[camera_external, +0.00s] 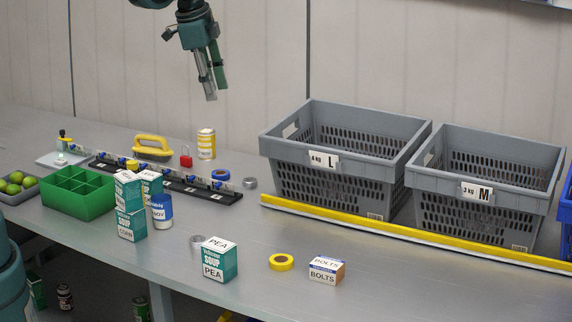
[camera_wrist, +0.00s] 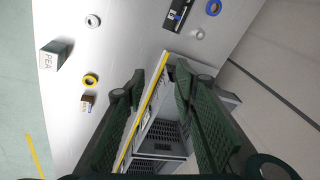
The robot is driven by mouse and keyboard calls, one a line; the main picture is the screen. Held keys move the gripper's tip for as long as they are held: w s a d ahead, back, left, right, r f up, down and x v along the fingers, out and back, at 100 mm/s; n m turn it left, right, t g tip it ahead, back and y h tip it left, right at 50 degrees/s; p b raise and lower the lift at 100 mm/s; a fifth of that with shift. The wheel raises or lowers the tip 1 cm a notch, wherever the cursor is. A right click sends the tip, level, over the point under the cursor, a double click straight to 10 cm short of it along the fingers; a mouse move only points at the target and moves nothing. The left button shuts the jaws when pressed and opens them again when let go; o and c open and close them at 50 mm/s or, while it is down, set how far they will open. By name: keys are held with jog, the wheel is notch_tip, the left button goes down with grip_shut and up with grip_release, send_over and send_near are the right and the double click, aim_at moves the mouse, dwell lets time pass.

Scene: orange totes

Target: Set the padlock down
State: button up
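The small red padlock (camera_external: 186,160) stands on the grey table in the external view, between a yellow-handled object and a yellow can, behind a long black rack. I cannot make it out in the wrist view. My gripper (camera_external: 215,92) hangs high above the table, up and to the right of the padlock in the external view, well apart from it. In the wrist view my gripper (camera_wrist: 160,75) has its two dark green fingers spread, with nothing held between them.
Grey crates L (camera_external: 290,160) and M (camera_external: 440,182) stand at the right behind a yellow strip (camera_external: 400,231). A black rack (camera_external: 205,192), green divided bin (camera_external: 75,207), soup boxes (camera_external: 220,262), bolts box (camera_external: 326,271) and yellow tape (camera_external: 281,262) occupy the table. The front right is clear.

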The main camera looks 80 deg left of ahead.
jog(key=s+d+r+n+t, duration=0.1)
jog(key=s+d, duration=0.4)
jog(key=d, duration=0.6)
jog(key=s+d+r+n+t, duration=0.1)
jog(key=s+d+r, duration=0.1)
jog(key=s+d, duration=0.6)
jog(key=s+d+f+n+t, duration=0.1)
jog(key=s+d+f, duration=0.2)
jog(key=s+d, duration=0.3)
jog(key=s+d+f+n+t+h, duration=0.1)
jog(key=s+d+f+n, duration=0.1)
jog(key=s+d, duration=0.3)
jog(key=shift+s+d+f+h, duration=0.3)
jog(key=shift+s+d+f, duration=0.1)
jog(key=shift+d, duration=1.9)
notch_tip(320, 180, down, 6)
jog(key=b, duration=0.6)
